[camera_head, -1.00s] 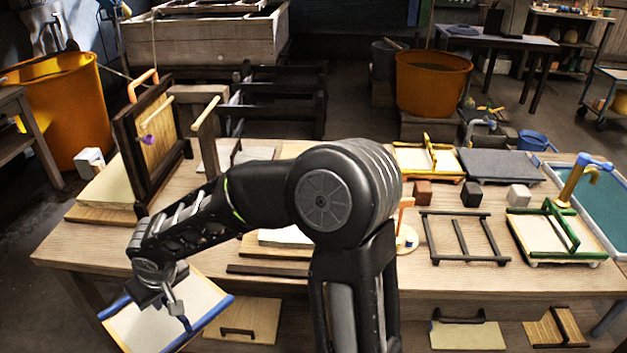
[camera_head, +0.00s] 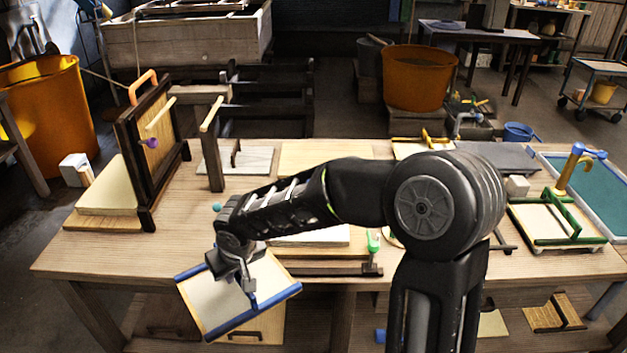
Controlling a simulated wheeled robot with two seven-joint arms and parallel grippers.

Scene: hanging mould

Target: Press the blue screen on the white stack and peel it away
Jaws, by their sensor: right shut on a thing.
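The blue screen (camera_head: 212,300) is a pale panel with blue bars along two edges. It hangs tilted in front of the table's front edge, left of centre. My right gripper (camera_head: 246,284) is shut on it by the blue handle in its middle. The white stack (camera_head: 318,237) lies on the table behind and to the right of the screen, partly hidden by my right arm. The screen is apart from the stack. My left gripper is not in view.
A dark upright frame with a wooden panel (camera_head: 158,120) stands at the table's left beside a cream stack (camera_head: 108,188). A green-handled clamp (camera_head: 374,241) stands right of the white stack. A green-framed screen (camera_head: 545,222) lies at the right. Bare table shows left of centre.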

